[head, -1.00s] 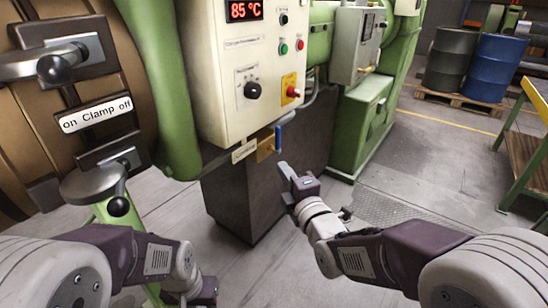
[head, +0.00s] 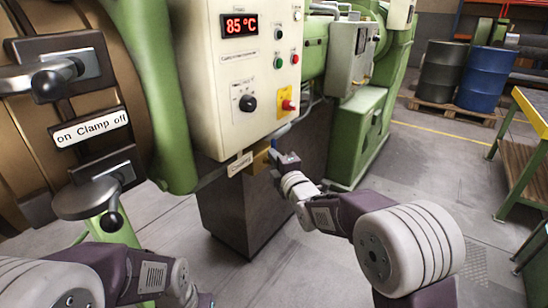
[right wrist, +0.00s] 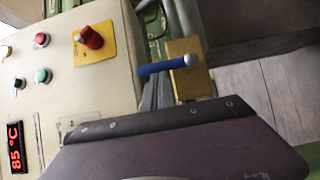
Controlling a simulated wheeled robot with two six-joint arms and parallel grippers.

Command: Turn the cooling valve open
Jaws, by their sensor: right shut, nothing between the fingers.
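The cooling valve is a brass block (head: 261,160) under the lower edge of the cream control cabinet, beside a "Cooling" label (head: 240,164). Its blue lever (head: 274,143) is partly hidden in the head view. In the right wrist view the blue lever (right wrist: 160,67) sticks out sideways from the brass block (right wrist: 184,53), with a pale tip at one end. My right gripper (head: 287,160) is shut and empty, right at the valve. Its grey fingertips (right wrist: 158,91) are close beside the lever; I cannot tell whether they touch. My left gripper (head: 190,299) is at the bottom edge, mostly cut off.
The cabinet (head: 230,90) carries an 85 °C display, buttons, a black knob (head: 248,103) and a red switch (head: 288,105). Clamp handles (head: 90,200) are at the left. A dark pedestal (head: 240,210) stands below the cabinet.

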